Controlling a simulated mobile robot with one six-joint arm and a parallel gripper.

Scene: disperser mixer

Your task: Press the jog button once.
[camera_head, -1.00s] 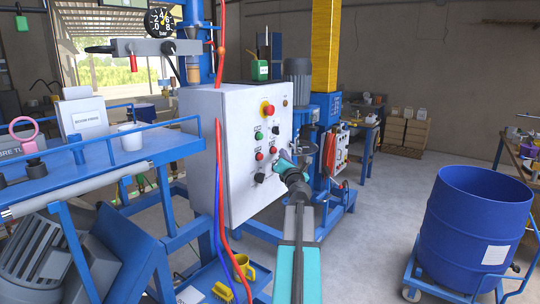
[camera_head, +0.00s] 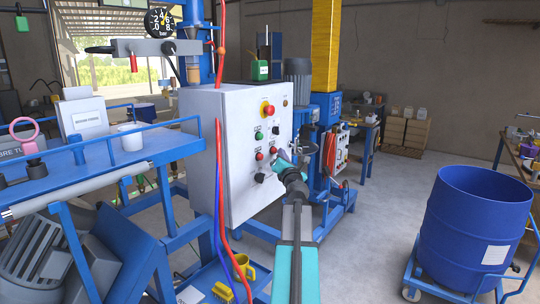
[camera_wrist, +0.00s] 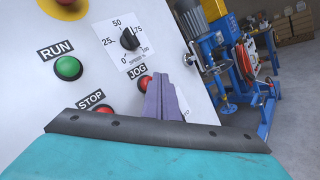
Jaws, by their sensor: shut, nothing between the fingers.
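The red jog button (camera_wrist: 145,82) sits under its JOG label on the white control panel (camera_wrist: 95,28); its right side is partly covered by my fingers in the wrist view. In the head view the jog button (camera_head: 273,150) is on the right part of the white cabinet face (camera_head: 240,130). My gripper (camera_wrist: 165,78) is shut and empty, its fingertips just right of the button and in front of the panel. In the head view my gripper (camera_head: 279,156) is close to the panel, just below and right of the button. I cannot tell whether it touches.
The green run button (camera_wrist: 68,68), red stop button (camera_wrist: 104,109) and black speed knob (camera_wrist: 130,40) surround the jog button. A red emergency stop (camera_head: 267,109) is higher up. Red and blue hoses (camera_head: 219,185) hang by the cabinet. A blue drum (camera_head: 475,225) stands right.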

